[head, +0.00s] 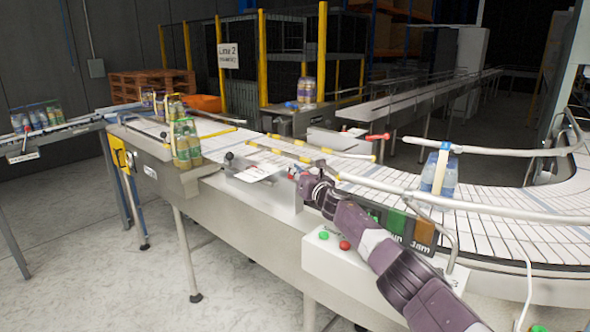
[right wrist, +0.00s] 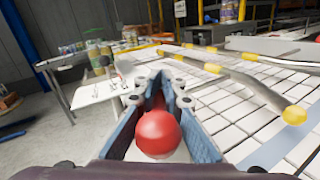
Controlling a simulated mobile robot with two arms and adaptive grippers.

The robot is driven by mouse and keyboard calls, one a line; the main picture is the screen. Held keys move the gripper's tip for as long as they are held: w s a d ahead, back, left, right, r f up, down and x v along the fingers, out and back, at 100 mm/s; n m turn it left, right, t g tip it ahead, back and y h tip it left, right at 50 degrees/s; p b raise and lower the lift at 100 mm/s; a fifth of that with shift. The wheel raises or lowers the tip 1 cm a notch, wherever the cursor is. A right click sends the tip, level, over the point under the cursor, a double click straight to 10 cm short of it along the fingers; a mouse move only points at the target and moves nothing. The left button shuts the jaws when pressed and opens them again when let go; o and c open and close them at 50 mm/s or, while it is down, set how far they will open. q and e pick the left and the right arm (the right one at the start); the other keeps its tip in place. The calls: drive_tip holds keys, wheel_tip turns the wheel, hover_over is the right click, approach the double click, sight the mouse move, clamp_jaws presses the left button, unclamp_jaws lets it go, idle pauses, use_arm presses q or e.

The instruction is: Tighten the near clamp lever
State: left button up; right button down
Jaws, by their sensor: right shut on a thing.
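The near clamp lever shows its red ball knob (right wrist: 158,134) large in the right wrist view, between the two blue-padded fingers. My right gripper (head: 300,181) reaches in from the lower right in the head view, at the near edge of the conveyor. It is shut on the lever, and its fingers flank the knob; it also shows in the right wrist view (right wrist: 163,88). The lever's shaft and base are mostly hidden by the gripper. A second red-handled lever (head: 377,137) stands at the far side of the conveyor. My left gripper is not in view.
Guide rails (head: 395,191) with yellow ends run along the white conveyor belt (head: 480,215). A bottle pack (head: 188,152) stands left of the gripper, another (head: 448,178) right. A control box (head: 335,258) with green and red buttons sits below my arm. Floor at left is free.

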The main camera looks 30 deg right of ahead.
drive_tip(key=c, duration=2)
unclamp_jaws()
drive_tip(key=shift+s+a+f, duration=0.1)
drive_tip(key=shift+a+f, duration=0.2)
drive_tip(key=shift+f, duration=0.2)
drive_tip(key=shift+d, duration=0.3)
drive_tip(key=shift+s+d, duration=0.1)
drive_tip(key=shift+s, duration=0.75)
drive_tip(key=shift+s+a+r, duration=0.15)
drive_tip(key=shift+s+a, duration=0.2)
drive_tip(key=shift+s, duration=1.3)
drive_tip(key=shift+s+a+r, duration=0.2)
drive_tip(key=shift+s+a, duration=0.1)
drive_tip(key=shift+s, duration=1.4)
drive_tip(key=shift+s+a+r, duration=0.15)
drive_tip(key=shift+s+a, duration=0.2)
drive_tip(key=shift+s, duration=1.3)
